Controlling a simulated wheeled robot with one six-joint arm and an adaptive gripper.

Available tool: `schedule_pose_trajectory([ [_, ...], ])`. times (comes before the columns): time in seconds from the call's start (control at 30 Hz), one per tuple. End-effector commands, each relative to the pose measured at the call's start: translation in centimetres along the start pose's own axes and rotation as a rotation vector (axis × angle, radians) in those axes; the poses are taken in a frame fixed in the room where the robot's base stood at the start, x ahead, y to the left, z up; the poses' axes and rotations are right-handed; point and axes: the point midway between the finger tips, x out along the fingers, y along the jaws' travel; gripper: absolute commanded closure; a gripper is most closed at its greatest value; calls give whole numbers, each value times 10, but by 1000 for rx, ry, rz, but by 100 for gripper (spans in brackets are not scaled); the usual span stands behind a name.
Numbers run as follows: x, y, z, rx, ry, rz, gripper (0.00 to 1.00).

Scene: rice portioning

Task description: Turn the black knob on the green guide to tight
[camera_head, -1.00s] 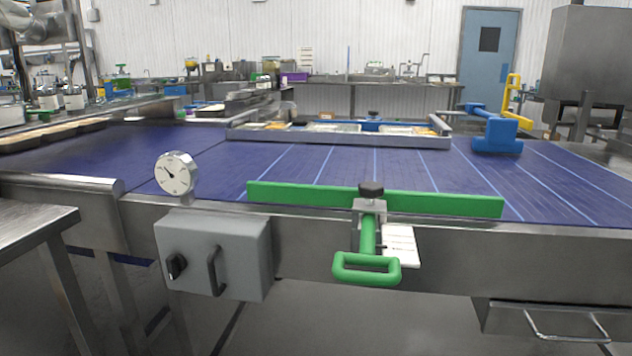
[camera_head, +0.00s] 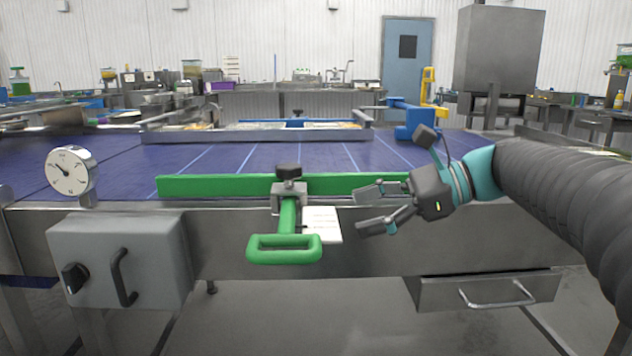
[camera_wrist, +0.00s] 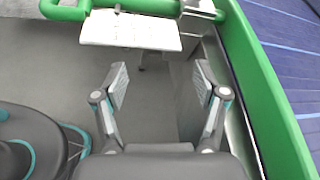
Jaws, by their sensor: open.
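The green guide (camera_head: 350,184) is a long bar along the near edge of the blue belt. The black knob (camera_head: 289,171) sits on top of a metal clamp block (camera_head: 289,190) at the guide's middle. A green loop handle (camera_head: 284,249) hangs below the block. My gripper (camera_head: 364,209) is open and empty, to the right of the knob, with its fingers pointing left toward the clamp. In the wrist view the open fingers (camera_wrist: 162,85) face a white card and part of the green handle (camera_wrist: 62,10); the knob is not clearly visible there.
A white card (camera_head: 322,224) hangs beside the handle; it also shows in the wrist view (camera_wrist: 130,30). A grey box with a dial switch (camera_head: 120,262) and a round gauge (camera_head: 71,171) stand at the left. A drawer-like tray (camera_head: 490,290) is below right.

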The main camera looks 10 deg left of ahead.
Motion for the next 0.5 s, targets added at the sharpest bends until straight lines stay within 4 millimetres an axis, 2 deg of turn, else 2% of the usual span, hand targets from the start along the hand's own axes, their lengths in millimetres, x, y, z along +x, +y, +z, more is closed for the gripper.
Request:
schedule_pose_trajectory([
  [0.03,-1,-16,0,54,-73,7,28],
  [0.1,-6,-33,8,124,-172,25,28],
  [0.2,-14,-51,17,193,-280,54,28],
  [0.37,-23,-65,24,248,-374,90,28],
  [0.5,-19,-67,28,261,-394,100,28],
])
